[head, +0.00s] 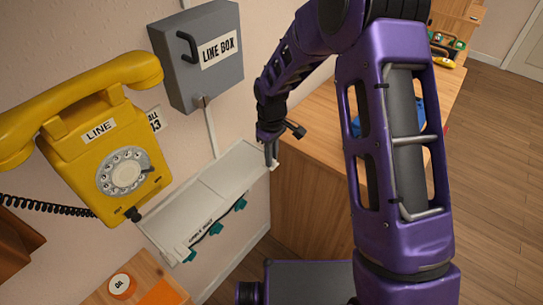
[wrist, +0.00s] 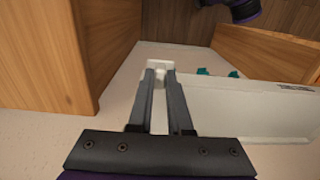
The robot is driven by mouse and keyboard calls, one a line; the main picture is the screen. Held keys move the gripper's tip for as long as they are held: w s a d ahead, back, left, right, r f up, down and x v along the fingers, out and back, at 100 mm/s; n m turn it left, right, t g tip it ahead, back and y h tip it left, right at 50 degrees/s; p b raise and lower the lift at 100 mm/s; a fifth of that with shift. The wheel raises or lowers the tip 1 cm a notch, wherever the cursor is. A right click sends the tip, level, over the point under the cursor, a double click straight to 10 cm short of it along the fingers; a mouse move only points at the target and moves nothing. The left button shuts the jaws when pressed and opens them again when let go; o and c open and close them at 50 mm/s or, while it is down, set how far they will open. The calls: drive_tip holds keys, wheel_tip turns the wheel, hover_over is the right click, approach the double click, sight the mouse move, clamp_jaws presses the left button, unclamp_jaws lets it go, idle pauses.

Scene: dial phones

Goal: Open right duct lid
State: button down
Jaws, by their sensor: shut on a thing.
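The white cable duct (head: 220,215) runs along the wall below the phone, with a label and several teal clips on its front. Its top shows a left section and a right duct lid (head: 232,165), which looks flat and closed. My gripper (head: 271,161) is at the far right end of the duct, pointing down. In the wrist view, my gripper (wrist: 160,72) is shut on a small white tab (wrist: 158,65) at the lid's end. The fingers hide part of the tab. The duct's pale face (wrist: 270,100) extends to the right, with two teal clips beyond.
A yellow dial phone (head: 100,135) and a grey line box (head: 200,55) are on the wall above the duct. A wooden cabinet (head: 310,190) stands close to the gripper's right. A small wooden surface with a round "OIL" tin (head: 122,286) is at lower left.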

drive_tip(key=s+a+b, duration=0.1)
drive_tip(key=s+a, duration=0.2)
drive_tip(key=s, duration=0.1)
drive_tip(key=s+a+b, duration=0.1)
drive_tip(key=s+a, duration=0.3)
drive_tip(key=s, duration=0.1)
drive_tip(key=s+a+b, duration=0.1)
drive_tip(key=s+a, duration=0.3)
drive_tip(key=s, duration=0.1)
drive_tip(key=shift+s, duration=0.15)
drive_tip(key=c, duration=0.8)
unclamp_jaws()
drive_tip(key=shift+c, duration=0.2)
drive_tip(key=shift+r, duration=0.15)
wheel_tip(320, 180, up, 17)
drive_tip(key=p, duration=0.2)
hover_over(226, 198)
drive_tip(key=s, duration=0.3)
drive_tip(key=shift+w+d+r, duration=0.1)
drive_tip(key=shift+w+d, duration=0.15)
drive_tip(key=shift+d, duration=0.2)
